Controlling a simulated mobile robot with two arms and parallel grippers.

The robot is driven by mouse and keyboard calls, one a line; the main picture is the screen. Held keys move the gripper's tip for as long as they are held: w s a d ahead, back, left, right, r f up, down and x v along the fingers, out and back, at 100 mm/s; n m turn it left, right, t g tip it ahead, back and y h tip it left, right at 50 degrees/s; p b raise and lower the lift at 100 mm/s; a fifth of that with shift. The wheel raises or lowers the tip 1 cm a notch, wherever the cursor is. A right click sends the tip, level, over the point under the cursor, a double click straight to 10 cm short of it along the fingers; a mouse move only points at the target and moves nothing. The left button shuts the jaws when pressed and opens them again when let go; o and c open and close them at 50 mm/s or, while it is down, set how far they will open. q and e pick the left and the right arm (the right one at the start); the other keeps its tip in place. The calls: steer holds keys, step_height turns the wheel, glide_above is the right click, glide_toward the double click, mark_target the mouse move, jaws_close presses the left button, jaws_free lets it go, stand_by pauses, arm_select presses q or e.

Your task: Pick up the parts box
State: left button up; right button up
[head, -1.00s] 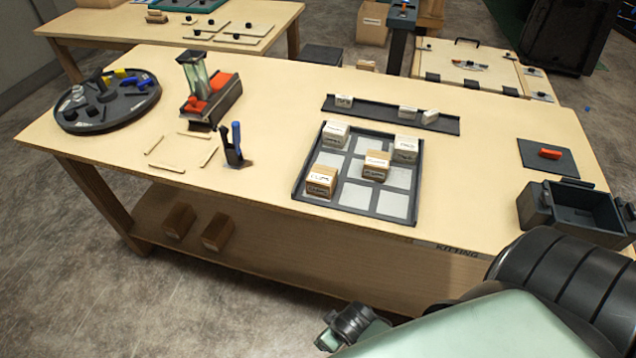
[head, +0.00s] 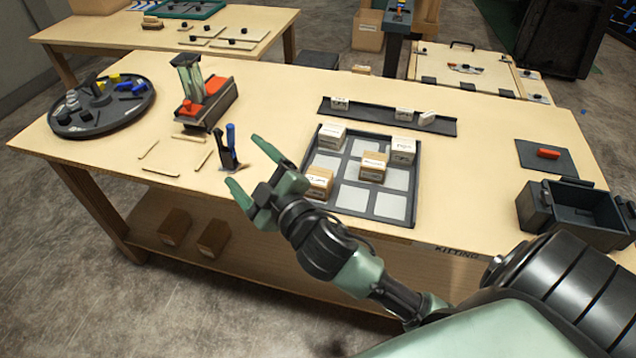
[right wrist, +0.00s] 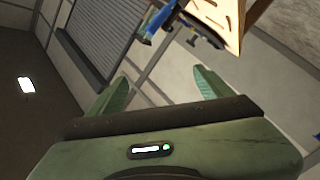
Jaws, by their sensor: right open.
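A dark grey open box (head: 572,218) with raised handles sits at the right end of the kitting table; it looks like the parts box, though no label on it is readable. It is upright and its inside looks empty. My right gripper (head: 245,164) is open and empty in front of the table, left of the grid tray and far to the left of this box. Its fingers point up and left. In the right wrist view its two fingers (right wrist: 160,88) are apart with nothing between them. My left gripper is not in view.
A grid tray (head: 384,208) holds several small labelled boxes, with a dark rail (head: 370,113) behind it. A blue-handled tool (head: 230,143) stands near my right gripper. A round dark tray (head: 60,124) is at far left. A mat (head: 562,166) with an orange item lies behind the grey box.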

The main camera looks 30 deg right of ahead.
steer(key=w+a+r+n+t+y, duration=0.1)
steer(key=a+r+n+t+y, duration=0.1)
steer(key=a+r+n+y, duration=0.75)
steer(key=s+a+r+n+g+y, duration=0.1)
steer(key=s+a+n+g+y, duration=0.15)
steer(key=n+g+y, duration=0.35)
steer(key=s+a+n+g+y, duration=0.1)
steer(key=a+n+g+y, duration=0.2)
steer(key=n, duration=0.5)
steer(key=n+g+h, duration=1)
steer(key=g+h, duration=0.1)
steer(key=h, duration=0.9)
glide_above(318, 176)
steer(key=f, duration=1.5)
steer(key=shift+s+a, duration=0.2)
steer(key=shift+a, duration=0.05)
steer(key=f, duration=0.2)
steer(key=f+p, duration=0.1)
steer(key=f, duration=0.1)
steer(key=f+p, duration=0.1)
steer(key=f, duration=0.1)
steer(key=shift+w+d+f, duration=0.1)
steer(key=shift+w+d, duration=0.05)
steer(key=shift+d, duration=0.15)
steer(key=shift+f, duration=0.55)
steer(key=c, duration=1.5)
